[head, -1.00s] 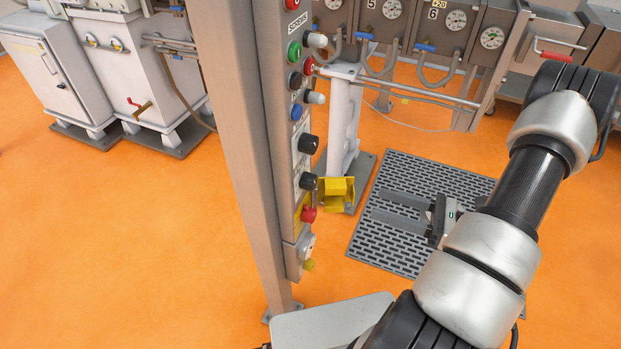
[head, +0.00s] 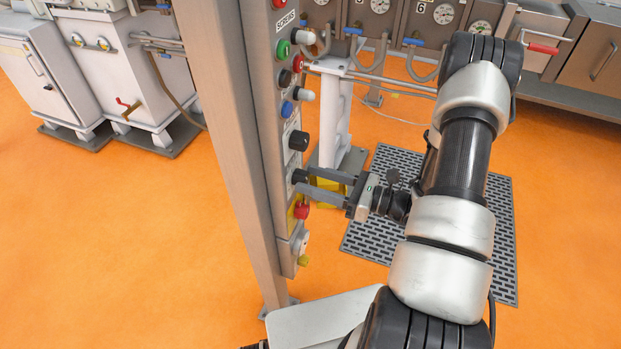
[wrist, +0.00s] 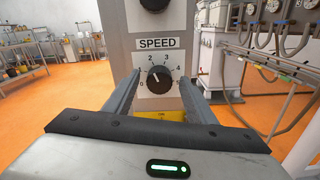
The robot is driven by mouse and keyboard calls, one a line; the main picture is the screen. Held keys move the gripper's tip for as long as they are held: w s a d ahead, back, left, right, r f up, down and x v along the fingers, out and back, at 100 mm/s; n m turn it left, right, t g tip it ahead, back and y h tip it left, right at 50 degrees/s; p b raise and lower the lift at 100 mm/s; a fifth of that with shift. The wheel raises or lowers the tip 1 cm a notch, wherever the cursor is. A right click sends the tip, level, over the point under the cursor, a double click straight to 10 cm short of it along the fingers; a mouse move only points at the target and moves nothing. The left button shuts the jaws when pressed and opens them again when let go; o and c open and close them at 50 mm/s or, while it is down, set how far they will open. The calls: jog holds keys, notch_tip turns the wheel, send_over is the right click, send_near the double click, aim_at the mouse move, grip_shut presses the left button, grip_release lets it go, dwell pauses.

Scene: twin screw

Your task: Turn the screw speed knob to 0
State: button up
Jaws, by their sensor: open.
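The screw speed knob (wrist: 159,80) is a round black knob on a white dial marked 0 to 5, under a SPEED label (wrist: 158,43) in the wrist view. Its white pointer line tilts up and left, seemingly between 1 and 2. In the head view the knob (head: 299,176) is the lower black one on the grey control column (head: 283,120). My gripper (head: 306,179) is open, its fingers reaching toward this knob from the right. In the wrist view the fingers of my gripper (wrist: 159,88) lie one on each side of the knob. I cannot tell whether they touch it.
Another black knob (head: 299,140) sits above, and a red button (head: 301,211) sits below, near the lower finger. Green and blue buttons are higher on the column. A yellow part (head: 329,193) shows behind the fingers. Gauges and hoses line the back.

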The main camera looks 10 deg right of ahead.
jog(key=shift+w+a, duration=0.35)
jog(key=shift+a, duration=0.1)
jog(key=c, duration=1)
jog(key=shift+c, duration=0.2)
